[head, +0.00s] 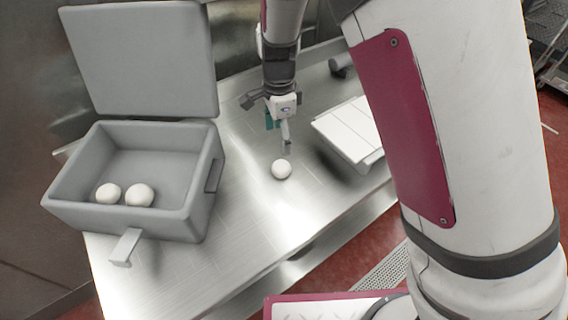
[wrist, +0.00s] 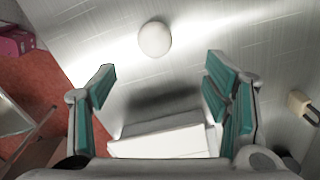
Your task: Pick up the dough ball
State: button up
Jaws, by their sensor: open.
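A white dough ball (head: 281,169) sits on the metal counter, right of the grey box. In the wrist view the dough ball (wrist: 154,39) lies beyond the fingertips, roughly centred between them. My gripper (head: 279,128) is above the counter, behind the ball in the head view, with its fingers pointing down. In the wrist view my gripper (wrist: 157,76) has its two teal-padded fingers wide apart with nothing between them. Two more dough balls, one at the left (head: 108,193) and one at the right (head: 139,195), lie inside the open grey box (head: 190,213).
The box lid (head: 140,60) stands raised at the back left. A white slatted tray (head: 347,130) lies on the counter (head: 240,215) right of the ball; a white block (wrist: 165,143) shows low in the wrist view. Counter around the ball is clear. The floor is red.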

aim_at(281, 164)
notch_tip(281, 164, down, 6)
jog(key=shift+f, duration=0.1)
jog(key=f, duration=0.2)
jog(key=s+f+p, duration=0.1)
jog(key=f, duration=0.1)
jog(key=shift+d+f, duration=0.15)
jog(key=shift+f, duration=0.15)
jog(key=shift+w+f, duration=0.1)
jog(key=shift+f, duration=0.3)
jog(key=c, duration=1.3)
